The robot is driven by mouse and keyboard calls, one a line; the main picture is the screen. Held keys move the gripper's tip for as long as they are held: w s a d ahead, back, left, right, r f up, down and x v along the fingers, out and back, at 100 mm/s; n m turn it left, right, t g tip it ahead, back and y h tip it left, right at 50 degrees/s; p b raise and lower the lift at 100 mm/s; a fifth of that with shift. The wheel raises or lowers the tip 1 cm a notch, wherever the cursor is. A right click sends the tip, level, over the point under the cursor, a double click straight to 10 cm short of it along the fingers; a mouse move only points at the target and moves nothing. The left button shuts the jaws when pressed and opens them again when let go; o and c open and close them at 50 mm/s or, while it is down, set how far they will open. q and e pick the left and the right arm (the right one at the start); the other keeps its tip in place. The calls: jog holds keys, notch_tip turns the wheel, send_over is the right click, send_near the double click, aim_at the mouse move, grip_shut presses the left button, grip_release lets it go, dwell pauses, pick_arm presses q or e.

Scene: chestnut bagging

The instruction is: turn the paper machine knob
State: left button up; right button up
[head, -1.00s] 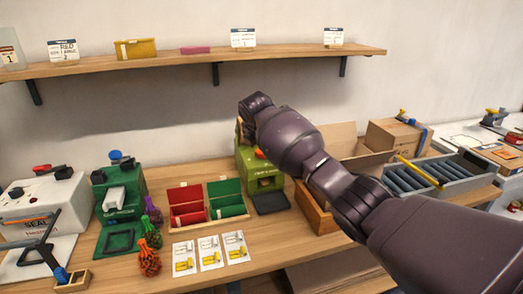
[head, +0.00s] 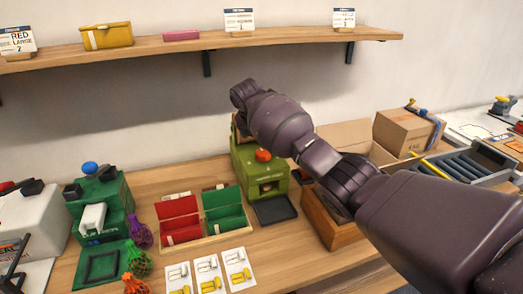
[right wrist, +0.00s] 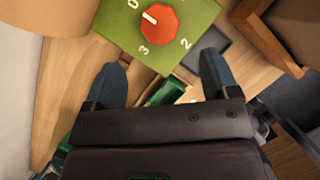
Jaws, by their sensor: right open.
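The olive-green paper machine (head: 262,178) stands on the bench behind a small dark tray. Its red-orange knob (head: 263,155) is on top. In the right wrist view the knob (right wrist: 160,25) is an octagon on the green top (right wrist: 115,25), with the marks 0, 2 and 3 visible around it. Its white pointer line points up and left, towards the 0. My right gripper (right wrist: 160,78) is open and empty. Its two dark fingertips are below the knob in that view, apart from it.
A red and green divided box (head: 205,236) and several cards lie left of the machine. A wooden box (head: 325,222) stands close on its right, with cardboard boxes (head: 400,132) beyond. A green press (head: 98,205) is at the left. The shelf (head: 150,52) runs above.

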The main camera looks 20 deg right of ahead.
aim_at(263, 152)
jog(key=b+x, duration=0.2)
jog(key=x, duration=0.6)
jog(key=shift+a+f, duration=0.1)
jog(key=shift+f, duration=0.2)
pick_arm(q)
notch_tip(263, 152, down, 3)
jog(key=shift+s+f, duration=0.15)
pick_arm(e)
jog(key=shift+w+f, duration=0.15)
jog(key=shift+f, duration=0.15)
jog(key=shift+c, duration=0.5)
jog(key=c, duration=0.8)
pick_arm(q)
jog(key=shift+s+f, duration=0.1)
jog(key=shift+s, duration=0.15)
